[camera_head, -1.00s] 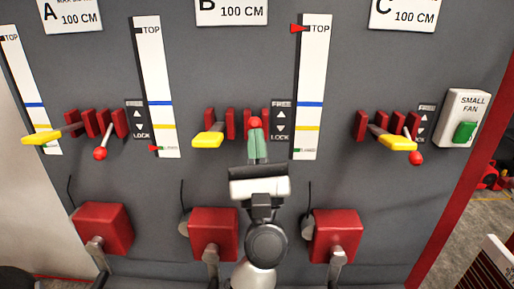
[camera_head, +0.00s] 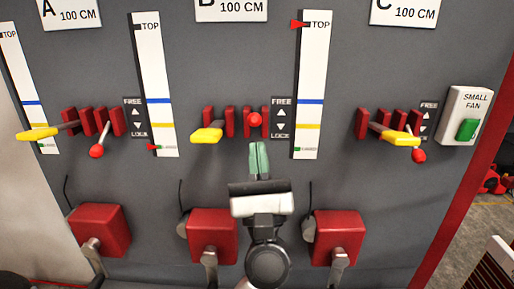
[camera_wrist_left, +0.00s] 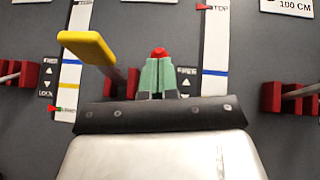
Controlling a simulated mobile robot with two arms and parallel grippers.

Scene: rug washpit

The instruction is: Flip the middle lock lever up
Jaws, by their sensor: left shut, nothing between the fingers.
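The middle lock lever shows as a red ball knob (camera_head: 255,119) between red brackets under sign B. It sits level with the brackets, higher than the red knobs of the left and right panels. Its rod is hidden, so I cannot tell its exact tilt. My left gripper (camera_head: 259,146) is shut and empty, its green fingertips just below the knob with a small gap in the head view. In the left wrist view the knob (camera_wrist_left: 158,53) shows just beyond the fingertips (camera_wrist_left: 161,62). My right gripper is not in view.
A yellow-handled lever (camera_head: 207,134) stands just left of the middle knob. A FREE/LOCK label (camera_head: 281,119) is right of it. Red boxes (camera_head: 212,232) stick out below. The left red knob (camera_head: 96,151) and right red knob (camera_head: 418,156) hang lower.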

